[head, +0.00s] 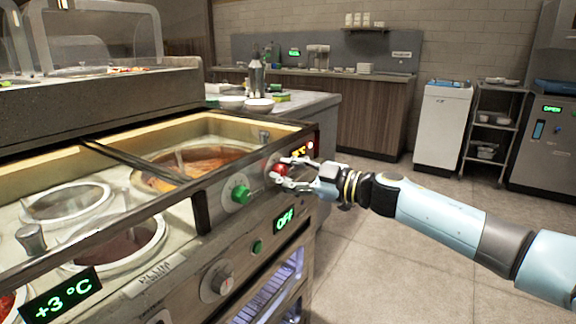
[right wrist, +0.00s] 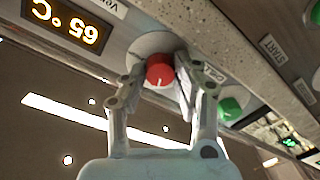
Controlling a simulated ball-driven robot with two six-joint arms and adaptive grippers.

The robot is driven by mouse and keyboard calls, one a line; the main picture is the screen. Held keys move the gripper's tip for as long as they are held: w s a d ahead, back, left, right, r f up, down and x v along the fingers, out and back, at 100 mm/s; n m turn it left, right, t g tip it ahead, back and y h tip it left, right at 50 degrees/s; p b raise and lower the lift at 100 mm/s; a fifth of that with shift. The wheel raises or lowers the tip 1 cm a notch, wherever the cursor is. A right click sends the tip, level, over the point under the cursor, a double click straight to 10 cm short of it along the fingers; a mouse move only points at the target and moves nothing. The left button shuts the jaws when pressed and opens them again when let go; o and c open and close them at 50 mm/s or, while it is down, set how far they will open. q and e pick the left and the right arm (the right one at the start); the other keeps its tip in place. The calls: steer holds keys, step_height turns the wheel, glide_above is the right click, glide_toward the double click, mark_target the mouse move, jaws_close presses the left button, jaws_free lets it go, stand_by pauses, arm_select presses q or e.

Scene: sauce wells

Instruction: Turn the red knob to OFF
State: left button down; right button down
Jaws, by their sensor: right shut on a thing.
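The red knob (head: 279,170) is on the front panel of the sauce counter, at the right end. In the right wrist view the red knob (right wrist: 160,72) sits between my two fingers, in front of a pale round plate. My right gripper (head: 284,175) is shut on the red knob, with a finger on each side of it; it also shows in the right wrist view (right wrist: 158,92). The knob's pointer and markings are mostly hidden by the fingers. My left gripper is not in view.
A green knob (head: 240,193) is left of the red one. An orange 65 °C display (right wrist: 62,22) is beside the red knob. Open floor (head: 385,245) lies right.

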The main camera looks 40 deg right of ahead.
steer(key=n+p, duration=0.1)
steer(key=n, duration=0.9)
steer(key=shift+f+h, duration=0.15)
steer(key=shift+h, duration=0.25)
steer(key=shift+s+n, duration=0.1)
steer(key=shift+n, duration=0.2)
steer(key=c, duration=1)
jaws_free()
steer(key=shift+v, duration=3.95)
